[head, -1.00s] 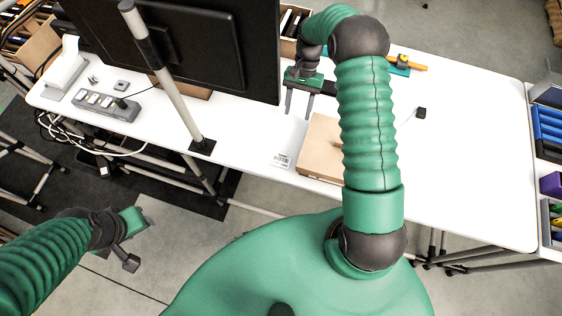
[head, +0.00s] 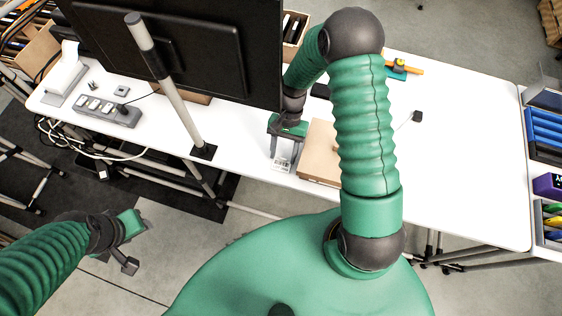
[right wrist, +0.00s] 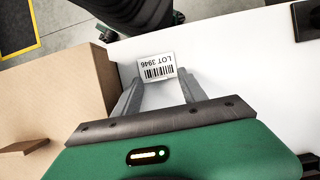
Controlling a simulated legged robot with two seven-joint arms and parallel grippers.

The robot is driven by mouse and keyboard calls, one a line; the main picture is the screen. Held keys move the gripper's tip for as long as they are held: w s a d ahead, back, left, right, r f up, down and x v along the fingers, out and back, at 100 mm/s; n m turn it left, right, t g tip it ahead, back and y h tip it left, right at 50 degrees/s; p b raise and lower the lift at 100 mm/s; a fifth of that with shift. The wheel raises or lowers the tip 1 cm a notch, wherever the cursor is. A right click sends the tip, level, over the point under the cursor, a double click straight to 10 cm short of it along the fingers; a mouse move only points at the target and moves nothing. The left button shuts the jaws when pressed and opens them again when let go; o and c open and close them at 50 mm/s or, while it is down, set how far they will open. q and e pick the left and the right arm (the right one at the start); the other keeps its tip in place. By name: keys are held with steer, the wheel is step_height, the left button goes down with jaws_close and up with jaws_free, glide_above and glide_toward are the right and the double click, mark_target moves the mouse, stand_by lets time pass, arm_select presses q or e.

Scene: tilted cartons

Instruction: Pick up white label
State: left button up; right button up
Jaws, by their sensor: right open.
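The white label (right wrist: 157,67) lies flat on the white table near its front edge, with a barcode and the text "LOT 3946". It also shows in the head view (head: 282,164), partly covered by my right gripper. My right gripper (right wrist: 157,82) is open, with one finger on each side of the label's near part in the right wrist view. In the head view my right gripper (head: 283,159) points down at the label beside the carton. I cannot tell whether the fingers touch the table. My left gripper (head: 133,245) hangs off the table at the lower left; its jaws are unclear.
A brown carton (head: 318,152) stands close beside the right gripper. A monitor (head: 180,45) and its pole are to the left. A power strip (head: 107,108) lies at the far left. The white table (head: 460,160) is mostly clear on the right.

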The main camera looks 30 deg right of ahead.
steer(key=shift+f, duration=0.1)
steer(key=shift+d, duration=0.15)
steer(key=c, duration=0.4)
jaws_close()
